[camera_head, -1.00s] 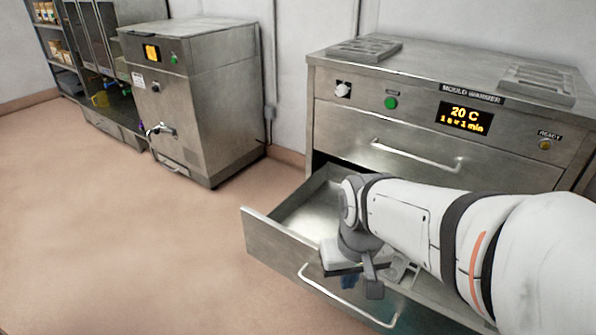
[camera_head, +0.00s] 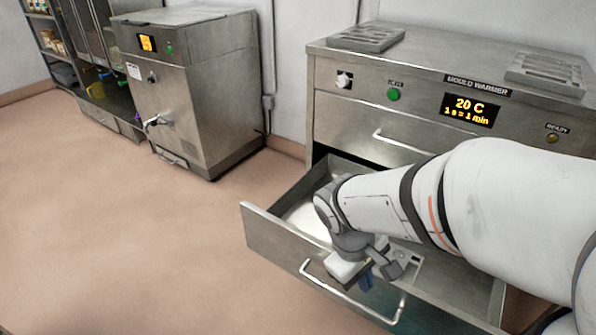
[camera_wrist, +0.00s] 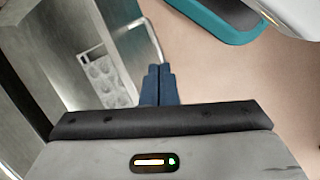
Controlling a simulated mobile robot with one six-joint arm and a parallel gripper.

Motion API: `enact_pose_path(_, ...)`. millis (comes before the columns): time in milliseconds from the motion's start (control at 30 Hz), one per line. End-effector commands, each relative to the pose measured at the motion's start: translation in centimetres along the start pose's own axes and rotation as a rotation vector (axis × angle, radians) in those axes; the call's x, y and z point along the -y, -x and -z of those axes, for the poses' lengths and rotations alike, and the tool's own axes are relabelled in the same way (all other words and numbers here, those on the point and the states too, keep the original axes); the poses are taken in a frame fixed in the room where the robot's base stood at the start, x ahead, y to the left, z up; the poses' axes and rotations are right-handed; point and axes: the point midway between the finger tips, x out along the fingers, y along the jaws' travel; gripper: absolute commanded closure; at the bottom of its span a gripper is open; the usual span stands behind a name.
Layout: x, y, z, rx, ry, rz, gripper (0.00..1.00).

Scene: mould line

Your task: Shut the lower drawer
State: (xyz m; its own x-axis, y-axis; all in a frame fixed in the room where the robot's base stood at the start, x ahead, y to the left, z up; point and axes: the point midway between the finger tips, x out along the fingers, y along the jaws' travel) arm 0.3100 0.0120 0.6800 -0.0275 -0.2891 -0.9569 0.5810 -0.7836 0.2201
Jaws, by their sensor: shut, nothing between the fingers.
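The lower drawer (camera_head: 272,243) of the mould warmer stands pulled well out, its metal front panel facing the lower left. Its pale bar handle (camera_head: 345,298) is on the front; the handle also shows in the wrist view (camera_wrist: 152,42). A grey mould with round hollows lies inside the drawer, seen in the wrist view (camera_wrist: 103,78). My gripper (camera_head: 367,282) points down near the drawer's front panel, by the handle. In the wrist view its blue fingers (camera_wrist: 159,84) are together and empty. Whether they touch the panel or handle cannot be told. My arm hides part of the drawer.
The upper drawer (camera_head: 350,125) of the warmer is shut. Moulds (camera_head: 366,38) lie on the warmer's top. A steel cabinet machine (camera_head: 195,90) stands to the left, with shelves beyond. The floor (camera_head: 130,250) in front and left of the drawer is clear.

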Motion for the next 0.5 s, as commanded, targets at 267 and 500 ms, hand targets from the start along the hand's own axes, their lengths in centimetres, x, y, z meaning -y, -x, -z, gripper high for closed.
enact_pose_path(267, 3.3, -0.2, 5.6, 0.216, 0.83, -0.406, 1.0)
enact_pose_path(500, 8.5, 1.0, 11.1, 0.336, 1.381, -0.773, 1.0)
